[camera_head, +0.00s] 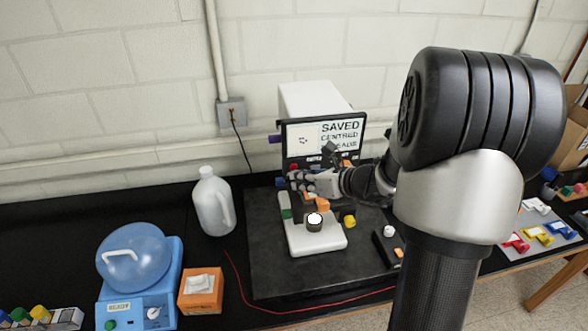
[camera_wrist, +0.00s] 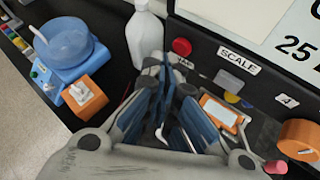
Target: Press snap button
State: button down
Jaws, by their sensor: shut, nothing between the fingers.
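The instrument, with a white body (camera_head: 312,100), stands at the wall. In the wrist view a round red button (camera_wrist: 181,47) sits on the dark panel under the screen, above a small label partly covered by my fingers; only "AP" or similar shows. My gripper (camera_head: 296,180) is shut and empty in front of the panel. In the wrist view its fingers (camera_wrist: 168,85) lie just below the red button; I cannot tell whether they touch the panel.
A white jug (camera_head: 213,203) stands left of the instrument. A blue device with a domed lid (camera_head: 140,258) and an orange box (camera_head: 201,291) are farther left. An orange knob (camera_wrist: 300,140) sticks out at right in the wrist view. A red cord (camera_head: 240,285) crosses the bench.

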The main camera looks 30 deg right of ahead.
jog(key=shift+s, duration=0.1)
jog(key=shift+s+a+b, duration=0.15)
jog(key=shift+s+a, duration=0.1)
jog(key=shift+s, duration=0.55)
jog(key=shift+s+a+b, duration=0.1)
jog(key=shift+s+a, duration=0.15)
jog(key=shift+s, duration=0.55)
jog(key=shift+s+a+b, duration=0.15)
jog(key=shift+s+a, duration=0.1)
jog(key=shift+s, duration=0.55)
jog(key=s+a+f+n+g+y+b, duration=0.1)
jog(key=s+a+f+n+g+b, duration=0.15)
jog(key=s+a+n+b, duration=0.45)
jog(key=s+a+f+n+g+y+b, duration=0.1)
jog(key=s+a+f+n+g+b, duration=0.15)
jog(key=a+n, duration=0.75)
jog(key=s+a+f+n+g+h+b, duration=0.2)
jog(key=s+a+f+n+g+b, duration=0.15)
jog(key=s+n, duration=0.5)
jog(key=s+d+f+n+t+h+b, duration=0.1)
jog(key=s+d+f+n+h+b, duration=0.2)
jog(key=n, duration=0.6)
jog(key=s+d+h+b, duration=0.1)
jog(key=s+d+b, duration=0.1)
jog(key=d, duration=0.1)
jog(key=shift+s+t+h+b, duration=0.2)
jog(key=shift+t+h+b, duration=0.1)
jog(key=shift+t+b, duration=0.05)
